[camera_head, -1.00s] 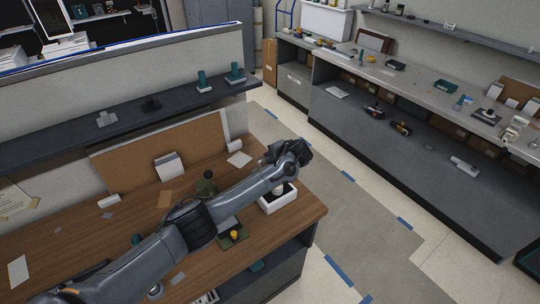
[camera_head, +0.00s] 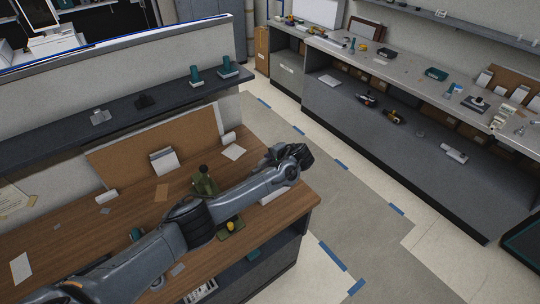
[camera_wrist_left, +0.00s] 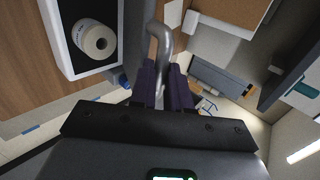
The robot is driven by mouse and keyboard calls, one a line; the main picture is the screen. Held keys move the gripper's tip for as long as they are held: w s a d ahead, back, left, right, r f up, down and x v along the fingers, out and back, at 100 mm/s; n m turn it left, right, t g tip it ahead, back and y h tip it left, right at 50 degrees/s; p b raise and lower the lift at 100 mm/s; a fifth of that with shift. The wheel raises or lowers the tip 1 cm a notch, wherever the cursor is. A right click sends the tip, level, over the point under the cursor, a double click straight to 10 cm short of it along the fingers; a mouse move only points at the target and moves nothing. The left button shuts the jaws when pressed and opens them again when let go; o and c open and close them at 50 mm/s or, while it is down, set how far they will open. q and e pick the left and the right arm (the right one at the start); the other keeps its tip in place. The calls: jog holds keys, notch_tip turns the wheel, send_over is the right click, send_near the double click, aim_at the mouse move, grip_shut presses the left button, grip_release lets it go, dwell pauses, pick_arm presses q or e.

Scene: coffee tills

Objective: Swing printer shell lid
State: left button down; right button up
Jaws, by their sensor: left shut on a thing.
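The printer shell (camera_wrist_left: 68,66) is a white open box with a dark inside, at the upper left of the left wrist view. A white paper roll (camera_wrist_left: 97,42) lies in it. In the head view the shell (camera_head: 273,195) is mostly hidden behind my left arm, near the table's right end. My left gripper (camera_wrist_left: 164,68) is shut on a grey curved bar (camera_wrist_left: 161,40) beside the shell; whether the bar joins the lid I cannot tell. In the head view my left gripper (camera_head: 301,155) is over the table's right edge. My right gripper is not in view.
The wooden table (camera_head: 105,237) carries a corkboard (camera_head: 190,140), cards and a green device (camera_head: 204,182). A dark shelf (camera_head: 110,118) runs behind it. A floor aisle (camera_head: 350,205) separates it from a long grey counter (camera_head: 400,130) at the right.

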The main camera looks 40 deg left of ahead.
pick_arm(q)
jog(key=shift+s+d+f+p, duration=0.2)
jog(key=shift+d+f, duration=0.1)
jog(key=shift+d, duration=0.2)
jog(key=shift+s+d+f+p, duration=0.15)
jog(key=shift+s+d+f, duration=0.1)
jog(key=shift+d, duration=0.45)
jog(key=shift+d+f, duration=0.15)
jog(key=c, duration=1)
grip_release()
jog(key=shift+s, duration=0.1)
